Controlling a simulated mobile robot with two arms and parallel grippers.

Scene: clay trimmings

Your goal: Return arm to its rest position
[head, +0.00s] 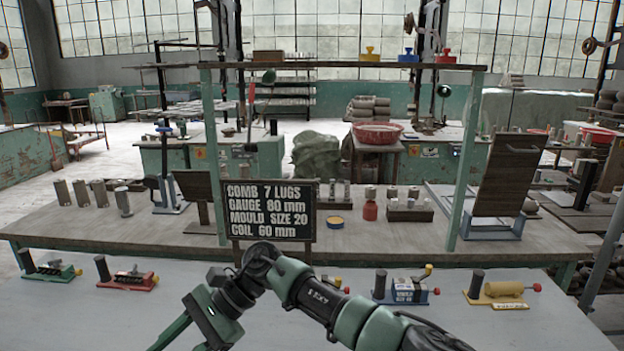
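My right arm (318,300) comes in from the bottom right over the grey front bench. It bends at a raised dark joint (262,252) just below the black sign and turns down to the lower left. Its end part (212,322), dark with green pieces, runs to the bottom edge of the head view. Its fingertips are cut off or hard to make out, so I cannot tell whether the gripper is open or shut. No held object shows. My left gripper is not in view.
A black sign (270,210) stands close behind the arm. Small devices sit on the front bench: green (50,272), red (128,281), blue (405,291) and yellow (500,296). A shelf frame (468,160) stands on the wooden bench. The bench's lower left is clear.

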